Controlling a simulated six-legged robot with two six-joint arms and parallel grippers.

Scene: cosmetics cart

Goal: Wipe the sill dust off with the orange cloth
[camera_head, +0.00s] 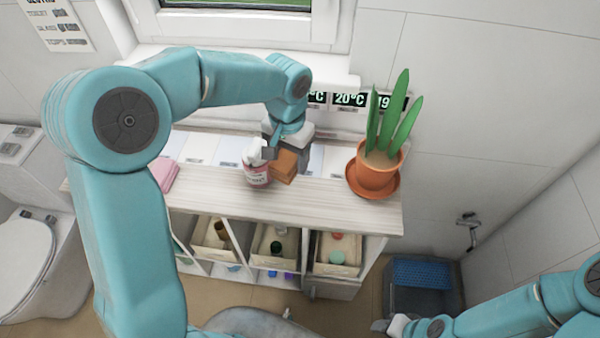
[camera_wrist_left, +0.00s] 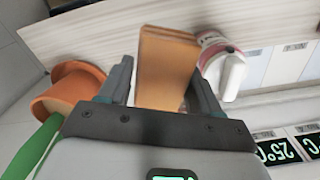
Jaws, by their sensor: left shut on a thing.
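The orange cloth (camera_head: 284,166) is a folded brown-orange block in my left gripper (camera_head: 278,150), just over the wooden counter top. In the left wrist view the cloth (camera_wrist_left: 165,65) shows between the two fingers of the left gripper (camera_wrist_left: 163,90), which is shut on it. The pale window sill (camera_head: 335,82) runs behind, below the window, partly hidden by my left arm. I cannot make out dust on it. My right gripper (camera_head: 393,326) is low at the bottom right, away from the counter; its jaws are too small to read.
A white and pink spray bottle (camera_head: 257,173) stands close beside the cloth. A potted plant (camera_head: 376,170) stands right on the counter (camera_head: 315,200). A folded pink cloth (camera_head: 165,174) lies left. Digital displays (camera_head: 349,99) sit behind. Bins (camera_head: 336,256) are below.

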